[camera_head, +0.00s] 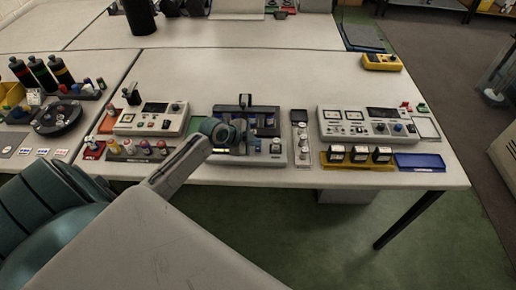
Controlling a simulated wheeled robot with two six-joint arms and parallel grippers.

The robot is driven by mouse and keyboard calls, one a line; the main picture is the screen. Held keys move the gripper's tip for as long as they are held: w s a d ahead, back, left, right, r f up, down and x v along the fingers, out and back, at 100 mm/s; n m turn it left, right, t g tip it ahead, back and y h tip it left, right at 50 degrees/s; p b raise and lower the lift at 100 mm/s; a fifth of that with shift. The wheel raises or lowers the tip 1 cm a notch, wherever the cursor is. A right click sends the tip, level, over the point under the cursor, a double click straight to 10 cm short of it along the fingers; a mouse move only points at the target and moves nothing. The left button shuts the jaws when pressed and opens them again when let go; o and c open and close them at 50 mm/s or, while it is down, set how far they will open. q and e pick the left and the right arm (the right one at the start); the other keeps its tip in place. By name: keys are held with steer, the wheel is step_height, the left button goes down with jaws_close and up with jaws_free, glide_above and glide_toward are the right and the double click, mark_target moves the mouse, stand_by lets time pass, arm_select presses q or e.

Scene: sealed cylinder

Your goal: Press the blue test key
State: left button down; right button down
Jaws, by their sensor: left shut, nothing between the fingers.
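A grey test unit (263,158) with a dark blue rack behind it stands at the table's front edge, mid-picture. A small blue key (257,142) seems to show on its top, beside a white block with a dark knob (276,146); it is too small to be sure. My left gripper (241,136) is shut and empty, over the left part of this unit and just left of the blue key. Whether it touches anything is unclear. My left wrist hides part of the unit. My right gripper is out of view.
A meter console (367,126) stands to the right, with a yellow tray (357,166) of black-and-white blocks and a blue tray (419,162) before it. Another console (151,119) and a row of coloured knobs (143,149) lie left.

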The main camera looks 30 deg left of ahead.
mark_target(255, 150)
arm_select(q)
steer(key=shift+f, duration=0.15)
steer(key=shift+f+b, duration=0.3)
steer(key=shift+b, duration=0.05)
steer(key=shift+f+b, duration=0.35)
steer(key=shift+f, duration=0.05)
stand_by(0.7)
steer(key=shift+r, duration=0.1)
steer(key=shift+r+p, duration=0.6)
steer(key=shift+r, duration=0.1)
steer(key=shift+r+p, duration=1.8)
steer(key=shift+r, duration=0.75)
